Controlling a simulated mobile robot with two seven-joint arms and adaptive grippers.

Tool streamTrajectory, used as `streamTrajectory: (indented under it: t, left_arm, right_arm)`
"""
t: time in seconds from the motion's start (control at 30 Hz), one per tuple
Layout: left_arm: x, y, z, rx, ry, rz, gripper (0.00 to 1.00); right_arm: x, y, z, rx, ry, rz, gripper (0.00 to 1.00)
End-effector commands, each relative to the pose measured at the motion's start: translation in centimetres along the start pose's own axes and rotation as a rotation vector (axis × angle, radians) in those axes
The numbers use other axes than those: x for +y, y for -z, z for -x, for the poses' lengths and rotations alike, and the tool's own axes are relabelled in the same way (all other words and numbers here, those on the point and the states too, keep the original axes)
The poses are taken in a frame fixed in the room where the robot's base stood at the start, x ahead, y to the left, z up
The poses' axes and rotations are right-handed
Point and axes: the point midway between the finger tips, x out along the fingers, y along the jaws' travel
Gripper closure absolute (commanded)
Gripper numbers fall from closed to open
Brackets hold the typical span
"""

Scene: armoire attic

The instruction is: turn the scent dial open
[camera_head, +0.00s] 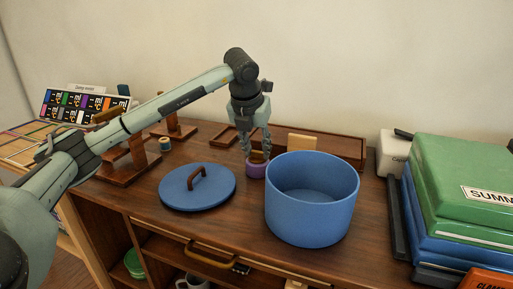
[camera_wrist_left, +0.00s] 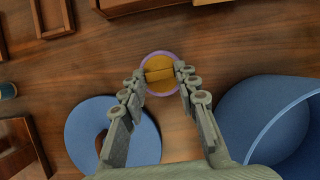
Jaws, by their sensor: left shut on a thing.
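The scent dial (camera_head: 257,168) is a small purple round pot with a yellow-brown top, standing on the wooden dresser top behind the blue pot. In the left wrist view its round top (camera_wrist_left: 160,75) has a raised bar across it and a purple rim. My left gripper (camera_head: 258,155) points down from above and is shut on the dial's top; its fingertips (camera_wrist_left: 159,74) sit at both ends of the bar. The fingers hide part of the dial in the head view. My right gripper is not in view.
A blue open pot (camera_head: 310,225) stands close to the dial on the right, and its blue lid (camera_head: 180,193) lies to the left. A wooden tray (camera_head: 335,147) lies behind. Green and blue boxes (camera_head: 455,185) are stacked at the right.

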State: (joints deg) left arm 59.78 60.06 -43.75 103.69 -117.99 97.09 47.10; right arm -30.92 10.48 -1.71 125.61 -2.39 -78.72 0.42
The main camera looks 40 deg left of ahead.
Motion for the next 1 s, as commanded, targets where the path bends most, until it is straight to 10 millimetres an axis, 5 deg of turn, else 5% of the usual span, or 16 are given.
streamTrajectory:
  t: [0.4, 0.43, 0.6, 1.0]
  left_arm:
    - [-0.01, -0.03, 0.02, -0.001, 0.000, 0.000, 0.98]
    - [-0.01, -0.03, 0.02, -0.001, 0.000, 0.000, 0.69]
    - [-0.01, -0.02, 0.01, 0.000, 0.000, 0.000, 0.48]
    - [-0.01, -0.07, 0.96, -0.002, 0.001, 0.000, 0.48]
  right_arm:
    - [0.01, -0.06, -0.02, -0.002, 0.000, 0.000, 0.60]
    - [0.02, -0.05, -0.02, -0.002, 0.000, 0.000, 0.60]
    - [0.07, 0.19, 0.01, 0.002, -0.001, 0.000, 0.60]
    - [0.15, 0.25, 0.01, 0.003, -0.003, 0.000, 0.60]
